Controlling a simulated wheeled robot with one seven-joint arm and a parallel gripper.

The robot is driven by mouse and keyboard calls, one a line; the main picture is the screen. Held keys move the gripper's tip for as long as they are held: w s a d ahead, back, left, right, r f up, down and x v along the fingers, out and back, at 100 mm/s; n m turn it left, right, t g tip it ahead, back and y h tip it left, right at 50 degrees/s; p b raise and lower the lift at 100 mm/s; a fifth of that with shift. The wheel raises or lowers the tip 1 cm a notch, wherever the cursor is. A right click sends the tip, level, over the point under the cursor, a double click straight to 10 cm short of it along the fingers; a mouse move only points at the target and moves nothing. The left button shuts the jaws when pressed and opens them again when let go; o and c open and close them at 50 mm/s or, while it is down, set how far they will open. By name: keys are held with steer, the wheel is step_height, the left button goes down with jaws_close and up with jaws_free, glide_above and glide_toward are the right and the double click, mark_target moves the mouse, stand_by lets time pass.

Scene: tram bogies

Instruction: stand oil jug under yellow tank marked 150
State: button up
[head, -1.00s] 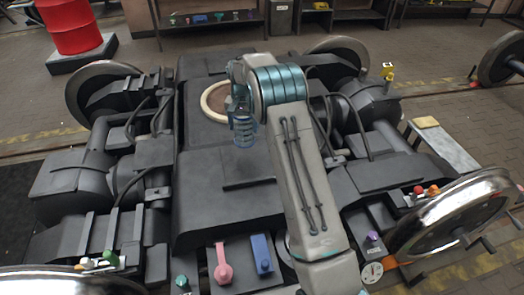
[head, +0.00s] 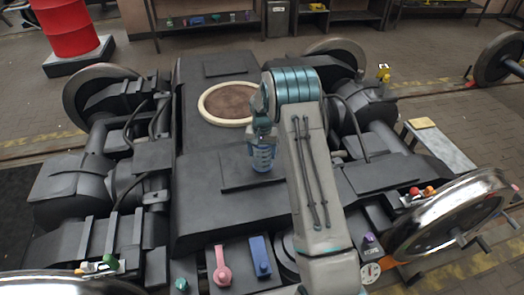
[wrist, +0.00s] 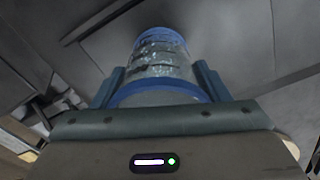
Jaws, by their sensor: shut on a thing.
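My gripper (head: 262,139) is shut on a clear jug with blue bands (head: 263,158), the oil jug by its look. The jug hangs upright over the dark bogie frame, in front of the round ring. In the wrist view, the jug (wrist: 160,65) sits between the two blue-grey fingers of the gripper (wrist: 160,88). A small yellow tank (head: 385,74) with a pale label stands on the far right of the bogie, right of and beyond my gripper. Its marking is too small to read, and the spot beneath it is hard to make out.
The dark bogie (head: 225,210) fills the middle, with a cream-rimmed round opening (head: 229,103). Hoses and dark housings lie between jug and yellow tank. A pink lever (head: 221,268) and blue lever (head: 260,257) are in front. A grey bench (head: 440,147) stands at right.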

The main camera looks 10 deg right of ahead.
steer(key=shift+f, duration=0.15)
steer(key=o, duration=1.1)
steer(key=shift+c, duration=0.2)
